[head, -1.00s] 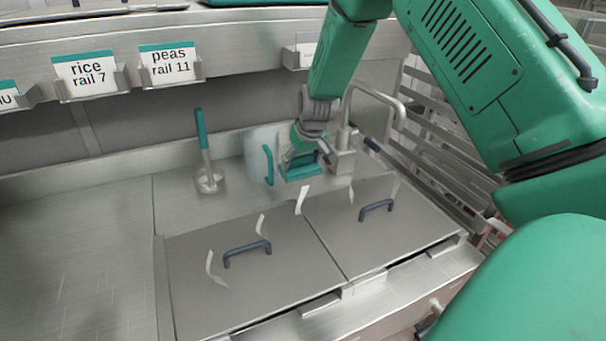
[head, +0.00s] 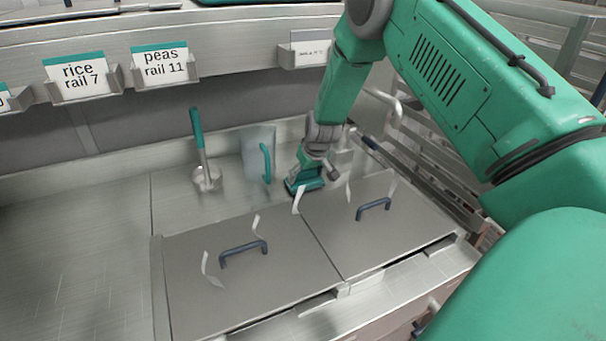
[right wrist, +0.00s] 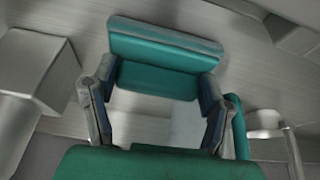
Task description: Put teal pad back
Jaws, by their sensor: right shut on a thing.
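The teal pad (head: 303,187) is a small block with a teal face. It is low over the steel counter, just behind the lidded bins; I cannot tell if it touches the counter. My right gripper (head: 309,176) is above the pad and shut on it. In the right wrist view the pad (right wrist: 163,62) sits between the two fingertips of my right gripper (right wrist: 157,92). My left gripper is not in view.
A clear sheet with a teal handle (head: 259,155) stands left of the pad. A teal-handled tool (head: 203,160) stands in a round holder further left. Two grey lids (head: 235,285) with blue handles lie in front. The left counter is clear.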

